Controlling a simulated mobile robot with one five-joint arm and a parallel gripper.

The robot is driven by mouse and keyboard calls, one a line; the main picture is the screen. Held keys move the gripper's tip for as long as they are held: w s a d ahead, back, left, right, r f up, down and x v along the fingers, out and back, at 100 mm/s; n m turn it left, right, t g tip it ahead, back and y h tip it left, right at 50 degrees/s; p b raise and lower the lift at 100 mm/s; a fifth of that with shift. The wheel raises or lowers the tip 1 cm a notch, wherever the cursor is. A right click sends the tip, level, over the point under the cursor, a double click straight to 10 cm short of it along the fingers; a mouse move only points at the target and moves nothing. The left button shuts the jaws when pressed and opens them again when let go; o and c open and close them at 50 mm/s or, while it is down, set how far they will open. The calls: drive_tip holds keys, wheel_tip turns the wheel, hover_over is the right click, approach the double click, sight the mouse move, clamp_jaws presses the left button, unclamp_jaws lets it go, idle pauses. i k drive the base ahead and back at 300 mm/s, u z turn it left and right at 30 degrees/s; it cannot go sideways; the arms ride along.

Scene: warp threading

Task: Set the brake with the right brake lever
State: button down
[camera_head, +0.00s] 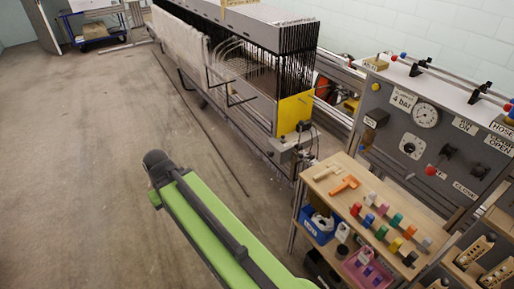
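My green arm link (207,233) crosses the lower middle, ending in a dark rounded joint (157,163) over bare floor. No gripper fingers show. I cannot tell for certain which part is the right brake lever. A red ball-ended handle (431,171) is on the panel's front. My arm is well left of all of these, touching none. The fittings' settings are too small to tell.
The loom frame (294,112), with a yellow end plate, fills the top middle. A wooden-topped cart (330,200) with coloured spools and orange tools stands between my arm and the grey panel (393,126). A blue trolley (95,31) is far left. The left floor is clear.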

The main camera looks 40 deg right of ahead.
sight(301, 156)
drive_tip(key=u, duration=0.15)
drive_tip(key=i, duration=0.85)
drive_tip(key=u, duration=0.1)
